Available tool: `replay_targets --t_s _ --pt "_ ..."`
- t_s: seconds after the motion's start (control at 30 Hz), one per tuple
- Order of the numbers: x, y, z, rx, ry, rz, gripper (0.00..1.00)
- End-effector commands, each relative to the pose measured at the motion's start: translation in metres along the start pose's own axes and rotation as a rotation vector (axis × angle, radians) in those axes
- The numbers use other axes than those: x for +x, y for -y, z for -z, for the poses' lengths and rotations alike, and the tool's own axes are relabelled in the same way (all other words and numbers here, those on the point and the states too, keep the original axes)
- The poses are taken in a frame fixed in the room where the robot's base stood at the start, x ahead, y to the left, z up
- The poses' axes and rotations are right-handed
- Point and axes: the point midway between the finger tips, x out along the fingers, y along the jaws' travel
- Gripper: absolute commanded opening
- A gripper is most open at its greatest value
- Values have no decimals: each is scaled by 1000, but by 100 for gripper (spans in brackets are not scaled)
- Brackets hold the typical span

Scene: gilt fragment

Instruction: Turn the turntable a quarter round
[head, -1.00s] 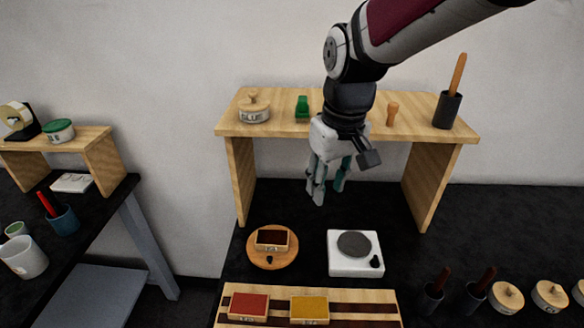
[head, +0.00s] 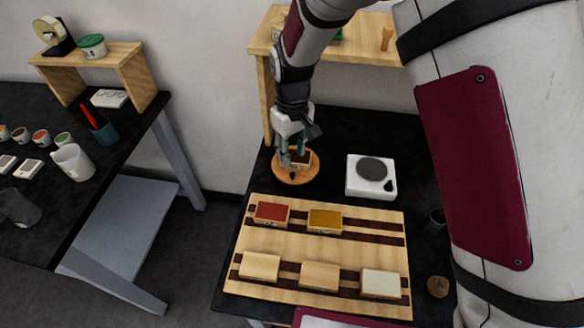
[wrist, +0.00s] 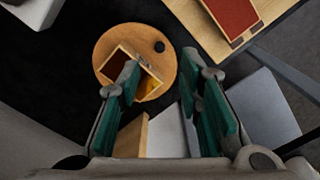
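The turntable is a round wooden disc (head: 284,177) on the black bench; it also shows in the wrist view (wrist: 106,50). A small dark knob (head: 293,175) sits near its front edge. An open wooden box with a dark inside (head: 304,158) stands on the disc; the wrist view also shows yellow in the box (wrist: 150,82). My gripper (head: 291,158) is above the disc's back left part and hides some of it. I cannot tell whether a finger touches the box.
A white hot plate (head: 357,187) stands right of the turntable. A wooden rack (head: 300,243) with red, yellow and plain boxes lies in front. A wooden shelf (head: 262,45) stands behind. A side table (head: 40,180) is at left, across a gap.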

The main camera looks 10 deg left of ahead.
Motion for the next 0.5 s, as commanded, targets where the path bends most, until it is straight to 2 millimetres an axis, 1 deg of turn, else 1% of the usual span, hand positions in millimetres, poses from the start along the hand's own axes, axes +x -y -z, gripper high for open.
replay_targets --t_s 0.03,0.1,0.23,0.33,0.5 --pt "10 1 -2 1 4 0 33" --pt "24 0 -2 0 3 -1 33" --pt "46 1 -1 1 2 0 33" --pt "59 0 -1 0 1 0 33" --pt "71 0 0 0 -1 0 33"
